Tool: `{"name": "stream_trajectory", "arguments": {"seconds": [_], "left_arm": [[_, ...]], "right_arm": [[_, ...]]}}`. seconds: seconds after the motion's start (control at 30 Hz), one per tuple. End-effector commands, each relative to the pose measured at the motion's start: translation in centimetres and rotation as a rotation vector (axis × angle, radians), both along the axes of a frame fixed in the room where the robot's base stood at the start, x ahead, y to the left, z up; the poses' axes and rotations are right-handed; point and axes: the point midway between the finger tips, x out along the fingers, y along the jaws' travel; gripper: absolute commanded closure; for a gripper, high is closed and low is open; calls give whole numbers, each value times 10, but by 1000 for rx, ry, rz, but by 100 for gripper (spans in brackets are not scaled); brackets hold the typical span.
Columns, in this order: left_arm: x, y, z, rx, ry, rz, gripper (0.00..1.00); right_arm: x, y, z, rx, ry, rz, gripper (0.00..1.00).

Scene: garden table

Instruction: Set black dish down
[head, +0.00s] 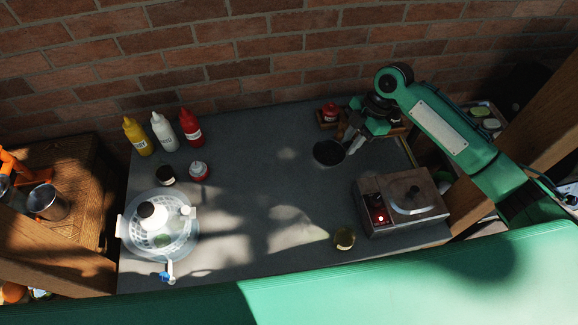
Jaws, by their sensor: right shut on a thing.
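The black dish (328,153) is a small round dark bowl at the back right of the grey table (255,205). My right gripper (347,142) reaches in from the right and is shut on the dish's right rim. The dish looks level and at or very close to the table top; I cannot tell whether it touches. My left gripper is not in view.
A red-lidded jar (330,112) on a wooden tray stands just behind the dish. Bottles (163,131) and a salad spinner (160,227) occupy the left. The table's middle is clear.

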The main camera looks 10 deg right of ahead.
Motion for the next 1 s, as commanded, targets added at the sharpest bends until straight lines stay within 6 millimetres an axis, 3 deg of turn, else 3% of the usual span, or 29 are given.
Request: {"name": "stream_trajectory", "arguments": {"seconds": [0.03, 0.17, 0.37, 0.57, 1.0], "left_arm": [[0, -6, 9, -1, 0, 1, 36], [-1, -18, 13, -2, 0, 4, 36], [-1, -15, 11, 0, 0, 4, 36], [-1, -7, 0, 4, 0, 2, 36], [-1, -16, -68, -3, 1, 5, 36]], "right_arm": [[-1, -1, 9, 1, -1, 48, 100], [-3, -8, 13, 2, -2, 128, 100], [-4, -7, 9, -2, -1, 152, 100], [-5, -4, -22, -5, 1, 150, 100], [-4, -6, -98, -3, -2, 147, 100]]}}
